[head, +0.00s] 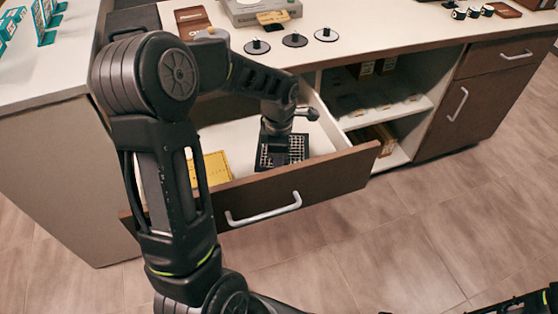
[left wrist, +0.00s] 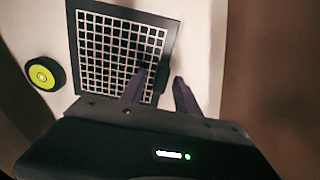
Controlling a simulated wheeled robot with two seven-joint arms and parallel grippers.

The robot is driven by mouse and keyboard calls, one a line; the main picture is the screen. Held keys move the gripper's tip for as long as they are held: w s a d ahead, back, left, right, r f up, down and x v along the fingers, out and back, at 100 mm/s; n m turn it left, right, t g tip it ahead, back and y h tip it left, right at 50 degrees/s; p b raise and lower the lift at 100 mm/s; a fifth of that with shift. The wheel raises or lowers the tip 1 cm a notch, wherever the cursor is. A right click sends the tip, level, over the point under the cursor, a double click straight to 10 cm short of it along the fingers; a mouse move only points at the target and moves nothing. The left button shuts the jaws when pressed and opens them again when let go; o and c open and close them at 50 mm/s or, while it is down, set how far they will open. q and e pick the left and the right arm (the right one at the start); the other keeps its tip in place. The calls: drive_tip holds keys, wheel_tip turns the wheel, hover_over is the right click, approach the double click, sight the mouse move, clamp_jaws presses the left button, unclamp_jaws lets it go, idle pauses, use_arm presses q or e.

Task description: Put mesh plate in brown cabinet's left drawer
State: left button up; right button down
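The mesh plate (head: 268,160), a dark square frame with a pale grid, lies inside the brown cabinet's open left drawer (head: 290,198). It also shows in the left wrist view (left wrist: 105,45), flat on the pale drawer floor. My left gripper (head: 285,143) reaches down into the drawer at the plate. In the left wrist view its fingers (left wrist: 160,85) are apart, one over the grid and one beyond the plate's right edge. A small dark piece at that edge shows between them; I cannot tell whether they touch it. Dark parts of my right arm show at the head view's bottom right corner.
A yellow item (head: 211,168) lies in the drawer left of the plate. A round yellow-and-black piece (left wrist: 44,73) is beside the plate. Several black discs stand on the white counter (head: 390,40) above. An open shelf (head: 410,108) is to the right.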

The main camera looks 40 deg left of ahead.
use_arm(q)
drive_tip(key=shift+r, duration=0.1)
drive_tip(key=shift+r, duration=0.2)
wheel_tip(320, 180, up, 12)
drive_tip(key=p, duration=0.2)
drive_tip(key=shift+f, duration=0.15)
idle(0.6)
